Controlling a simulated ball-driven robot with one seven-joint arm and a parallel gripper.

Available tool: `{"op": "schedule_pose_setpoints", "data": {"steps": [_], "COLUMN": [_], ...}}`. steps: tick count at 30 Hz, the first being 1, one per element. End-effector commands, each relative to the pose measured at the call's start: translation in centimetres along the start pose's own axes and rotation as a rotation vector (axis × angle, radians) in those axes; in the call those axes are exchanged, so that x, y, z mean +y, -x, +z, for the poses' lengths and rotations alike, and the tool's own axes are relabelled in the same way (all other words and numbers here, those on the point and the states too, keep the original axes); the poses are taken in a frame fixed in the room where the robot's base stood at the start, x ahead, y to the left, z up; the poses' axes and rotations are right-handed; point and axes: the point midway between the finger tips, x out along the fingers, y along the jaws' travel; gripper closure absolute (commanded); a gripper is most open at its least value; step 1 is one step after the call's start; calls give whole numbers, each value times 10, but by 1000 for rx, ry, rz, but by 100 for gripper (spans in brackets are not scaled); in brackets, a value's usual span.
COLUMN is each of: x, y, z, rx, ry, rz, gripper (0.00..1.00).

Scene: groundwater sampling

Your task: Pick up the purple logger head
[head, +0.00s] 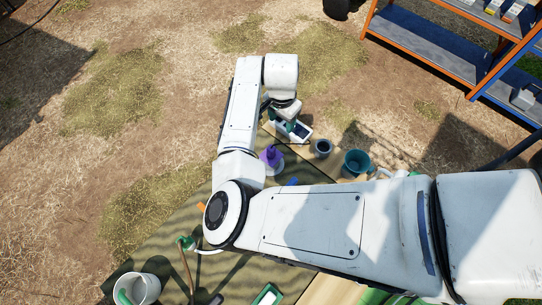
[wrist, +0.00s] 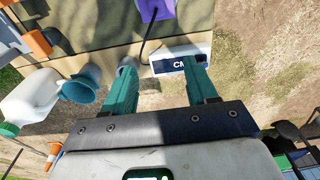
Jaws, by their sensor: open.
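The purple logger head (head: 270,155) stands on the mat in the head view, with a pale round piece at its foot. A purple block, seemingly the same head, shows at the top edge of the wrist view (wrist: 155,9), partly cut off, with a dark cable below it. My gripper (wrist: 160,70) is open, its two teal fingers apart with nothing held between them. In the head view my gripper (head: 282,121) is beyond the purple head, by a white box (head: 304,131). The box's lettered side (wrist: 175,66) shows between and behind the fingers.
A dark grey cup (head: 323,147) and a teal cup (head: 357,162) stand right of the purple head. A white bucket (head: 143,288) is at the lower left. An orange-and-blue shelf (head: 425,45) stands at the upper right. Bare straw-strewn ground lies left of the mat.

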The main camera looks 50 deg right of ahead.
Motion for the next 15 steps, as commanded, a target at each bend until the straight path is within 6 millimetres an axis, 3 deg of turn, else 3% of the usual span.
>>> {"op": "schedule_pose_setpoints", "data": {"steps": [1, 4, 15], "x": [-4, -6, -6], "y": [-7, -15, -64], "z": [16, 34, 43], "rx": [-32, -65, -77], "ry": [-8, -21, -24], "rz": [4, 14, 20], "gripper": [43, 43, 43]}}
